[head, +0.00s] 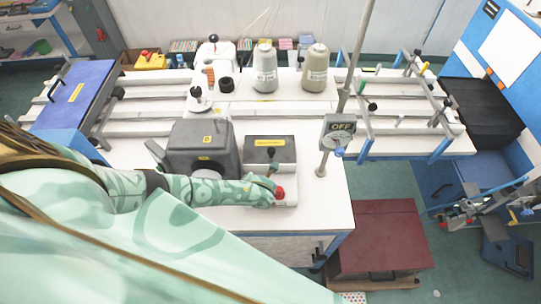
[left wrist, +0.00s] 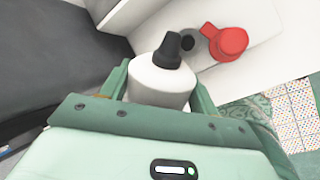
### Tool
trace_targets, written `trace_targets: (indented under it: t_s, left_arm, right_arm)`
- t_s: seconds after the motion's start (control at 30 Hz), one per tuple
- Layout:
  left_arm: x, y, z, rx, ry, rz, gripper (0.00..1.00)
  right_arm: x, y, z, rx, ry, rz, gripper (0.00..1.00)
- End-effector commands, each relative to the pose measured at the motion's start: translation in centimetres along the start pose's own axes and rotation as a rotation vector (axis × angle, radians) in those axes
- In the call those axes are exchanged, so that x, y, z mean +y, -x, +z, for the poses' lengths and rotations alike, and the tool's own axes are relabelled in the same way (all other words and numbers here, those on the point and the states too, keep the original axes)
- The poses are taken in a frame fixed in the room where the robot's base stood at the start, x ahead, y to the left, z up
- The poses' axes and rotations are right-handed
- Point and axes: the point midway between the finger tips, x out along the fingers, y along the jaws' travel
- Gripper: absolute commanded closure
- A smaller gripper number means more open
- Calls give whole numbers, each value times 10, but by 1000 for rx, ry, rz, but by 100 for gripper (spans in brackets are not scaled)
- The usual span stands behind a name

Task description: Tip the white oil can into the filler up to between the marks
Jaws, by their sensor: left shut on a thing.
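My left gripper (left wrist: 160,90) is shut on the white oil can (left wrist: 158,84), seen in the left wrist view with its black tapered spout (left wrist: 170,48). The fingers lie on both sides of the can, and its lower part is hidden. A red round cap-like part (left wrist: 228,41) is just beyond the spout, apart from it, with a dark round spot beside it. I cannot tell whether that spot is an opening or a shadow. In the head view the left gripper (head: 265,189) is beside the red part (head: 279,192), and the can is not clear. No level marks are readable.
A dark grey machine housing (head: 203,146) stands left of the gripper. A smaller dark grey box (head: 268,148) is behind it. Thread cones (head: 265,68) stand at the back of the white table (head: 320,212). A post with an OFF sign (head: 340,127) rises at the right.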

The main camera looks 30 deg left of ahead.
Motion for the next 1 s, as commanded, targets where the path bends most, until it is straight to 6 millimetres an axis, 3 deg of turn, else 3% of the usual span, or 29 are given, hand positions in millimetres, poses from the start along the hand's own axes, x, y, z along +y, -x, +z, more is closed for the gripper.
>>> trace_targets:
  t_s: [0.37, 0.63, 1.0]
  left_arm:
    - [-1, -2, 1, -70, 36, 1, 71]
    - [-4, -7, 6, -297, 148, 0, 71]
    - [-3, -6, 7, -334, 167, 1, 71]
  right_arm:
    - [-3, -3, 0, 0, -1, -3, 64]
    - [-3, -24, 2, 0, -2, -3, 64]
    - [-4, -27, 3, 0, -1, -3, 64]
